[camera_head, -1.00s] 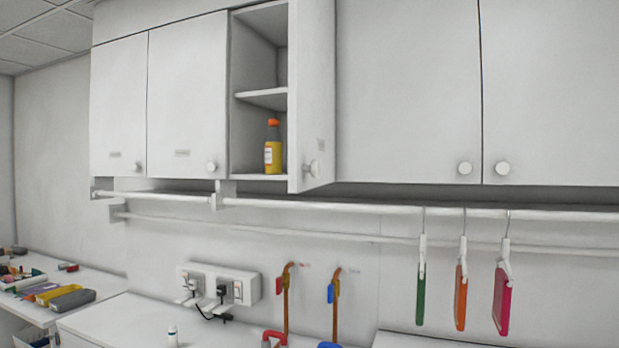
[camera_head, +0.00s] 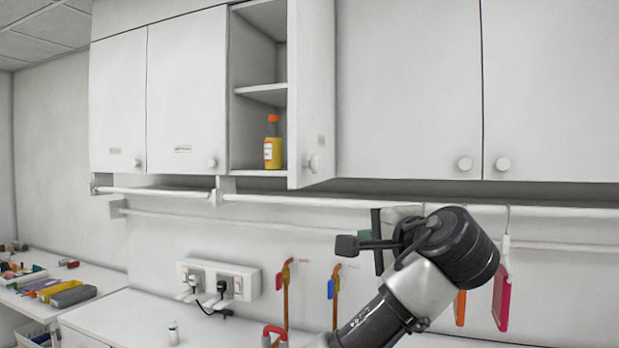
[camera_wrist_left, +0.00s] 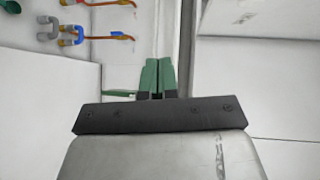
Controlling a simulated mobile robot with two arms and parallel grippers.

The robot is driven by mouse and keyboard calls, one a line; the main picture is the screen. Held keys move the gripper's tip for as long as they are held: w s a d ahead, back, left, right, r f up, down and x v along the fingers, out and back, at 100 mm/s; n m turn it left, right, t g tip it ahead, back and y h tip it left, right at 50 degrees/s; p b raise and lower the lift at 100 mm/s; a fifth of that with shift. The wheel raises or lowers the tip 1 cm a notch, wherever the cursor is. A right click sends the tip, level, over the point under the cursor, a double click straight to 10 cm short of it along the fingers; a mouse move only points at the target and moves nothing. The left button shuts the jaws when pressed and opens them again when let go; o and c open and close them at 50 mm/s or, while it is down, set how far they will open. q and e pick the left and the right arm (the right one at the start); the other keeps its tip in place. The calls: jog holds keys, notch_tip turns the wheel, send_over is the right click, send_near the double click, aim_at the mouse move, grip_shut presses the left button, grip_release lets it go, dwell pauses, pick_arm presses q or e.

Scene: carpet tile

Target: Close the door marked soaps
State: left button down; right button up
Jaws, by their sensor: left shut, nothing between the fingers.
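One wall cabinet door (camera_head: 311,85) stands open, swung out toward me and seen nearly edge-on. Its round knob (camera_head: 313,164) and a small label (camera_head: 320,140) are near its lower edge; the label is too small to read. The open compartment (camera_head: 259,60) shows shelves and a yellow bottle with an orange cap (camera_head: 272,145). My left gripper (camera_head: 366,236) is below and to the right of the door, apart from it. In the left wrist view its green fingers (camera_wrist_left: 158,76) are together with nothing between them. My right gripper is not in view.
Closed cabinet doors flank the opening. A rail (camera_head: 270,200) runs below the cabinets, with an orange board (camera_head: 460,308) and a pink board (camera_head: 502,298) hanging from it. Below are sockets (camera_head: 218,280), taps (camera_head: 286,300) and a counter (camera_head: 140,315).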

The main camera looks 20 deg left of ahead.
pick_arm(q)
jog(key=s+r+n+y, duration=0.1)
jog(key=s+r+y, duration=0.2)
jog(key=r, duration=0.6)
jog(key=p, duration=0.7)
send_near(299, 176)
jog(key=w+a, duration=0.1)
jog(key=w, duration=0.3)
jog(key=shift+w+a+r+p, duration=0.15)
jog(key=shift+a+p, duration=0.25)
jog(key=shift+a, duration=0.2)
jog(key=shift+w+a+r+p, duration=0.1)
jog(key=shift+a+r+p, duration=0.05)
jog(key=shift+a+p, duration=0.35)
jog(key=shift+s+a+f+p, duration=0.15)
jog(key=shift+a+p, duration=0.15)
jog(key=shift+a, duration=0.6)
jog(key=shift+d, duration=0.1)
